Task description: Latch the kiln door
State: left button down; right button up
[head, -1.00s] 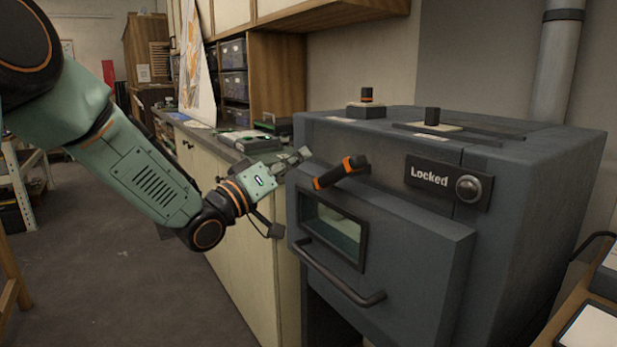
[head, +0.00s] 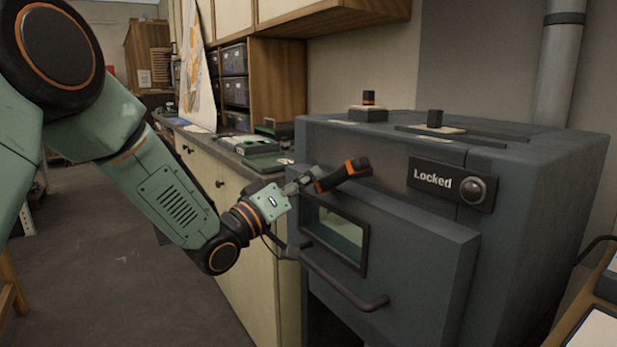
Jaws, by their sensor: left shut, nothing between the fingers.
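The grey kiln (head: 560,215) stands at the right. Its front door (head: 415,255) has a small window (head: 336,236) and a dark bar handle (head: 345,290). A black latch lever with orange bands (head: 343,175) sits at the door's upper edge, tilted up to the right. A plate reading "Locked" (head: 433,180) with a round knob (head: 473,190) is right of it. My left gripper (head: 307,181) is shut and empty, with its tip close beside the lever's left end; I cannot tell whether they touch. My right gripper is out of view.
A long counter (head: 222,152) with cabinets runs left of the kiln, with small items on top. A round-topped knob (head: 368,106) and a flue pipe (head: 556,65) rise above the kiln. Open floor (head: 110,270) lies at the left.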

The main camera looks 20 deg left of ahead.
aim_at(323, 191)
pick_arm(q)
jog(key=shift+f+n, duration=0.1)
jog(key=shift+n, duration=0.2)
jog(key=shift+f+p, duration=0.1)
jog(key=shift+p, duration=0.3)
jog(key=shift+n, duration=0.4)
jog(key=n+p, duration=0.1)
jog(key=n+y+p, duration=0.1)
jog(key=n, duration=0.1)
jog(key=f+n+y+p, duration=0.1)
jog(key=p, duration=0.1)
jog(key=shift+s+d+n+g, duration=0.2)
jog(key=shift+d+n+g, duration=0.1)
jog(key=shift+d, duration=0.05)
jog(key=n+p, duration=0.1)
jog(key=n, duration=0.1)
jog(key=f+y+p, duration=0.1)
jog(key=shift+s+d+n+p, duration=0.25)
jog(key=shift+n+p, duration=0.05)
jog(key=shift+n, duration=0.1)
jog(key=shift+s+d+f+n+g+p, duration=0.15)
jog(key=shift+n+g+p, duration=0.15)
jog(key=shift+n, duration=0.2)
jog(key=shift+s+d+f+n+g+p, duration=0.1)
jog(key=shift+n+g+p, duration=0.1)
jog(key=shift+n+p, duration=0.25)
jog(key=shift+d+f, duration=0.15)
jog(key=shift+f, duration=0.05)
jog(key=shift+s, duration=0.1)
